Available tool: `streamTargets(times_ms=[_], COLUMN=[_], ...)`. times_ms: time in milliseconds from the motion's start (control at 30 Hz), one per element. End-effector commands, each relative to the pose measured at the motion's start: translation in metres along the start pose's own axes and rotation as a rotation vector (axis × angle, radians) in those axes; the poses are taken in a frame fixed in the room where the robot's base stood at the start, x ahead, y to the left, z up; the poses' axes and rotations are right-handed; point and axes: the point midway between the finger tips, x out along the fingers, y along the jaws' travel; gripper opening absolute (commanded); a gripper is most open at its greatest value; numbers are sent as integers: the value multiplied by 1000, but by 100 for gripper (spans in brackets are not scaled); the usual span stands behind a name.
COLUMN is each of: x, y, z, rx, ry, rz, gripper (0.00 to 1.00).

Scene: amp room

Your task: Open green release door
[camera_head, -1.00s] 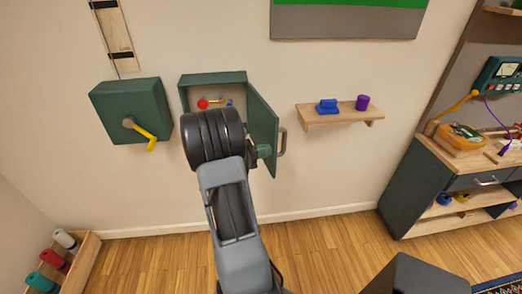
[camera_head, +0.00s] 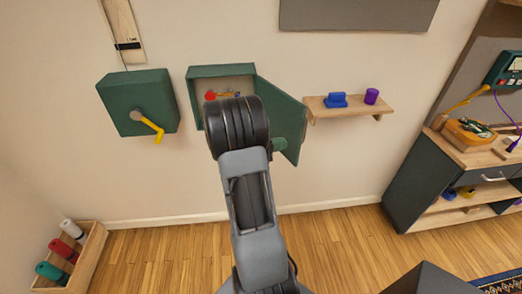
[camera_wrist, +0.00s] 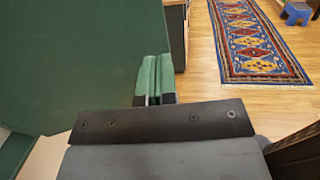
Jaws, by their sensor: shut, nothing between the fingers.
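The green release door (camera_head: 290,112) hangs on the right side of a green wall box (camera_head: 193,98). It is swung well out to the right, with its inner face toward me. Inside the box a red knob (camera_head: 210,96) shows; my arm hides the lower part of the opening. My gripper (camera_head: 280,144) is at the inner face of the door, low near its free edge. In the wrist view the green-tipped fingers (camera_wrist: 155,80) are shut together and empty, beside the edge of the broad green door panel (camera_wrist: 70,60). I cannot tell whether they touch.
A green box (camera_head: 138,100) with a yellow crank (camera_head: 153,131) is on the wall at left. A small wooden shelf (camera_head: 347,112) with blue and purple items is just right of the door. A workbench (camera_head: 440,190) stands at far right.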

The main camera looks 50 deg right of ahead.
Motion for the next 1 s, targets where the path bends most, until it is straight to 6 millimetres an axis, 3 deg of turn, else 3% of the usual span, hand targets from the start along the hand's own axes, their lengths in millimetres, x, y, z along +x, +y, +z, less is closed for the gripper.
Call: streamTargets(times_ms=[500,700,1000], x=[-93,-112,-117], y=[-28,-32,-34], z=[-2,-1,0], rx=[1,0,4], ry=[1,0,0], rz=[0,-2,-3], gripper=[0,0,0])
